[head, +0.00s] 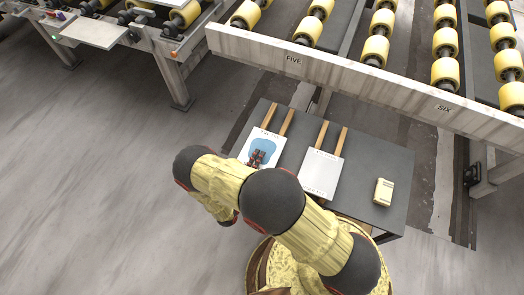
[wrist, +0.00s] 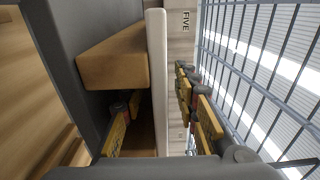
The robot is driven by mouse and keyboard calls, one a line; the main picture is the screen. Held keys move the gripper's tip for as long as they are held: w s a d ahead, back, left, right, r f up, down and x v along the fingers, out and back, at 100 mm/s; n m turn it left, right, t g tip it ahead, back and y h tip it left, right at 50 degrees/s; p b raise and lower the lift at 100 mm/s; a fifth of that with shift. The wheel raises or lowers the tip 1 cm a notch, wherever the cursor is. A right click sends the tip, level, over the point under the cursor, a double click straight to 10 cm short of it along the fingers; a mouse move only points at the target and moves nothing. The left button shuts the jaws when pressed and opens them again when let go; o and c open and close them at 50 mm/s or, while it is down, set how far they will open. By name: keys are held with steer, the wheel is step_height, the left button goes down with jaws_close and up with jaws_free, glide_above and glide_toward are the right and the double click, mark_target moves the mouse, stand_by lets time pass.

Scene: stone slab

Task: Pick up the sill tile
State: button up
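Two white tiles lie on wooden strips on a dark table. The left tile (head: 274,140), with a blue patch, has my gripper (head: 257,158) at its near edge. The right tile (head: 320,172) is plain with small lettering. I cannot read which is labelled as the sill tile. In the wrist view the left tile (wrist: 157,40) appears as an upright white slab edge, because the view is turned sideways. My gripper (wrist: 152,105) is open there, one finger on the tile's underside and one on its top side, with gaps showing. My arm hides part of the near table edge.
A wooden strip (head: 285,122) sticks out behind the left tile; one (wrist: 112,58) shows close under it in the wrist view. A cream box (head: 383,192) stands at the table's right. Behind the table (head: 375,160) runs a roller conveyor with a rail (head: 345,75) marked FIVE and SIX.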

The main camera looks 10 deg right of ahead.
steer(key=b+x, duration=0.1)
steer(key=x, duration=0.3)
steer(key=shift+w, duration=0.2)
steer(key=shift+c, duration=0.6)
jaws_close()
